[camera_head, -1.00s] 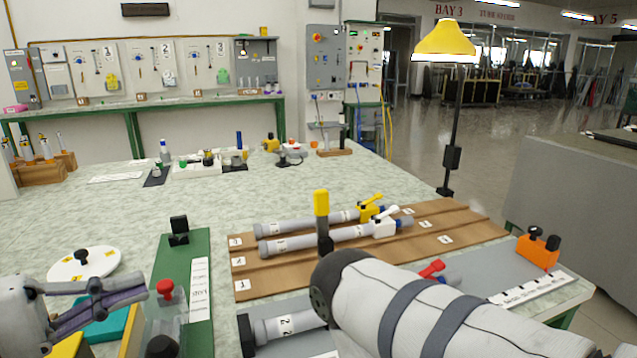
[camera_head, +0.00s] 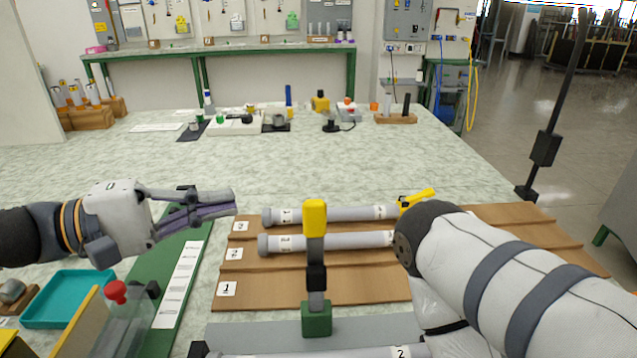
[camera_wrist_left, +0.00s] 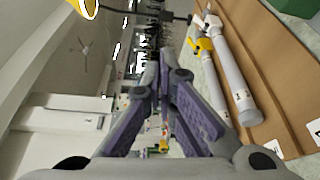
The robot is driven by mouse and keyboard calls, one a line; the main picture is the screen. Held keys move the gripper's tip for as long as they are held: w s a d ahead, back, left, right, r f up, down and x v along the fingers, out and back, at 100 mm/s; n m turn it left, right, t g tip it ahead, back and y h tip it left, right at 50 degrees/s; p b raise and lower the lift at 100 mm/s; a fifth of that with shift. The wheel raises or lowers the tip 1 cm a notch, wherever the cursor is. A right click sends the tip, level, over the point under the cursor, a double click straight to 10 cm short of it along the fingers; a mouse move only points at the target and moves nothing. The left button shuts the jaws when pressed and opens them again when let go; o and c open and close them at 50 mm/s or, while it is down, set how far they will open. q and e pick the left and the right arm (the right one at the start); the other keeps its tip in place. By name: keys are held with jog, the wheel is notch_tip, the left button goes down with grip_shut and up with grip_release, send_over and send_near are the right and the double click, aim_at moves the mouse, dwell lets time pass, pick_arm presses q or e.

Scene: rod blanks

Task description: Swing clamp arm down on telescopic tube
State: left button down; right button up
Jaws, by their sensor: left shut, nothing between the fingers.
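The clamp arm (camera_head: 315,222) has a yellow tip and a dark stem. Part of a grey tube (camera_head: 330,353) with a label 2 shows at the bottom edge; my right arm hides the rest. My left gripper (camera_head: 233,203) has purple-lined fingers and is shut and empty. It is left of the clamp arm and apart from it, above the green strip. It also shows in the left wrist view (camera_wrist_left: 165,88). My right gripper is out of view.
The wooden rack (camera_head: 235,302) holds two grey tubes, the rear one (camera_head: 335,215) with a yellow lever (camera_head: 416,198). A teal tray (camera_head: 65,302) and a red-knobbed clear fixture (camera_head: 117,305) stand at left front.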

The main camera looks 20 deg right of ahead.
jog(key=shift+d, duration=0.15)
pick_arm(q)
jog(key=s+d, duration=0.3)
jog(key=d, duration=0.6)
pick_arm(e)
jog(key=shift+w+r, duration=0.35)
pick_arm(q)
jog(key=shift+s, duration=0.1)
